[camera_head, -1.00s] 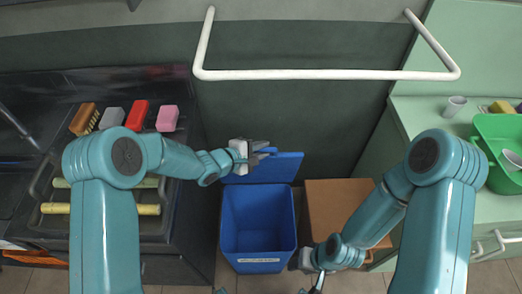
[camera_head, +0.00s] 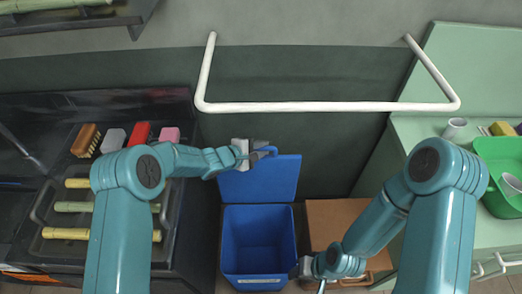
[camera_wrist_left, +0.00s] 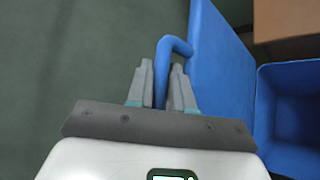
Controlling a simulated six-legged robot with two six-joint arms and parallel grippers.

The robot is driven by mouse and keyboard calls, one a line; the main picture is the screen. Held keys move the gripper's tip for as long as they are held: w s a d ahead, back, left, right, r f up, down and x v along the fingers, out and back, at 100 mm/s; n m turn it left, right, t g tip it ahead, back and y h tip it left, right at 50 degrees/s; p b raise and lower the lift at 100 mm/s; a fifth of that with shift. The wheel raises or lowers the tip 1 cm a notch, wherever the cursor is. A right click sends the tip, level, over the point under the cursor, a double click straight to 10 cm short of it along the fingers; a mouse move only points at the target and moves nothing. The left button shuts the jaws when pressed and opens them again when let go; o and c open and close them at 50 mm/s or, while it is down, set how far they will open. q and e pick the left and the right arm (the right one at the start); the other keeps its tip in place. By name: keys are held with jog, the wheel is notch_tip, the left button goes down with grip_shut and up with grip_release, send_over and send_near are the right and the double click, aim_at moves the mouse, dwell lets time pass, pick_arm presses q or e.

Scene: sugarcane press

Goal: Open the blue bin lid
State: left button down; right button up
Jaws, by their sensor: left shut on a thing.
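The blue bin (camera_head: 258,243) stands open on the floor in the middle of the head view, and its inside looks empty. Its blue lid (camera_head: 262,182) is raised at the bin's far side, leaning back toward the wall. My left gripper (camera_head: 268,152) is at the lid's upper left edge. In the left wrist view, my left gripper (camera_wrist_left: 162,75) is shut on the lid's bent blue handle (camera_wrist_left: 164,55), with the lid (camera_wrist_left: 220,62) and the bin (camera_wrist_left: 290,110) to the right. My right gripper is low beside the bin's right side, its fingers mostly hidden.
A brown box (camera_head: 335,225) stands right of the bin. A white rail (camera_head: 330,106) runs along the wall behind. A green counter with a green basin (camera_head: 495,160) is on the right.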

pick_arm(q)
jog(key=shift+w+r, duration=0.1)
jog(key=shift+w, duration=0.2)
jog(key=c, duration=1.1)
grip_release()
jog(key=shift+s+a, duration=0.1)
jog(key=shift+s+a+r, duration=0.1)
jog(key=shift+s+a, duration=0.1)
jog(key=shift+a, duration=0.1)
jog(key=b+v, duration=0.1)
jog(key=v, duration=1.4)
jog(key=shift+s+a+r, duration=0.1)
jog(key=shift+r, duration=0.1)
